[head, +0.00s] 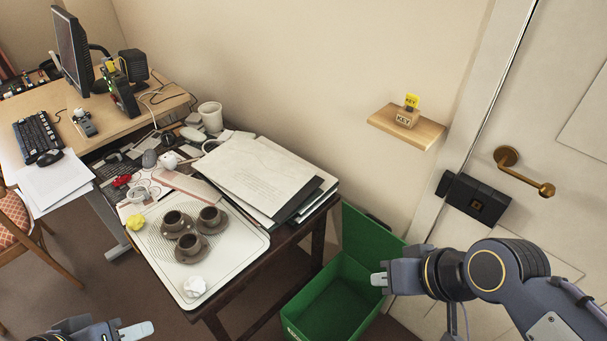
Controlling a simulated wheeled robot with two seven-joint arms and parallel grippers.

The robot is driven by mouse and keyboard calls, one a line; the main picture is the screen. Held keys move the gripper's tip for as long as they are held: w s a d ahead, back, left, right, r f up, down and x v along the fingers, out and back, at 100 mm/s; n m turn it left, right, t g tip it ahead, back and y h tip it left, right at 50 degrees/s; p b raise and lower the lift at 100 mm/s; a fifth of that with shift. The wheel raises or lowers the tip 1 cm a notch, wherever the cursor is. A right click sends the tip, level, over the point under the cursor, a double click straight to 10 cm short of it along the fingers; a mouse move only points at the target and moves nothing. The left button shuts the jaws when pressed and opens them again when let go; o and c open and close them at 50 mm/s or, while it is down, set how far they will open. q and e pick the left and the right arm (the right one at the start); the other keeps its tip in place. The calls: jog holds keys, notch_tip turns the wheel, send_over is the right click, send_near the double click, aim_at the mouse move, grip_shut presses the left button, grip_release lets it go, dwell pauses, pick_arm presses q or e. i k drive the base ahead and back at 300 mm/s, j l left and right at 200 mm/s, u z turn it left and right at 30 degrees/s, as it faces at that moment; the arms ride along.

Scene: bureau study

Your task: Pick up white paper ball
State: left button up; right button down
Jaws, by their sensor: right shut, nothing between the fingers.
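A crumpled white paper ball (194,287) lies on the near corner of a pale tray (240,250) on the dark desk. A yellow paper ball (135,222) lies at the tray's left edge. My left gripper (142,329) is at the bottom left, nearer to me than the tray and apart from the ball; the picture cuts off part of it, and I cannot tell how its fingers stand. My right gripper (379,281) is shut and empty, in front of the green bin at the right, well away from the ball.
Several dark cups, one being a cup (188,245), stand on saucers on the tray behind the ball. A paper stack (260,175) covers the desk behind. A green open bin (335,300) stands right of the desk. A wall shelf (408,126) holds a key box.

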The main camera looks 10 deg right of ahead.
aim_at(195, 286)
jog(key=k+j+z, duration=0.1)
jog(key=z, duration=0.35)
jog(key=k+z, duration=0.15)
jog(key=z, duration=0.35)
jog(key=u, duration=1.45)
